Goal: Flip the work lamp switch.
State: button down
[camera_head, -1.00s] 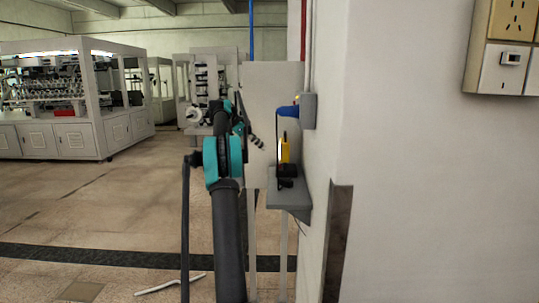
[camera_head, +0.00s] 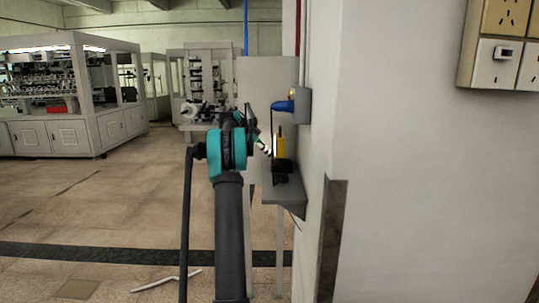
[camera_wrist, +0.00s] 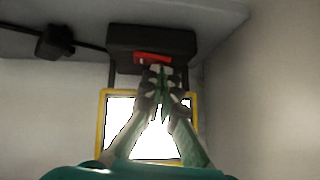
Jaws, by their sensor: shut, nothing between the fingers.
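The work lamp has a yellow frame (camera_wrist: 103,125) around a bright white panel, lit or very pale, and a black base (camera_wrist: 128,40) with a red switch (camera_wrist: 153,58). In the head view the yellow lamp (camera_head: 280,143) stands upright on a grey shelf. My gripper (camera_wrist: 161,72) is shut and empty, its fingertips right at the near edge of the red switch in the wrist view. I cannot tell whether they touch it. In the head view my gripper (camera_head: 265,149) is just left of the lamp.
The grey shelf (camera_head: 287,197) is fixed by the wall column. A blue plug (camera_head: 283,106) sits in a grey wall box (camera_head: 303,105) above, with a dark cord near it. Wall switches and sockets (camera_head: 497,63) are at upper right. Open floor lies left.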

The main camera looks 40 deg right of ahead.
jog(key=shift+f, duration=0.1)
jog(key=shift+w+d+f, duration=0.1)
jog(key=shift+f, duration=0.1)
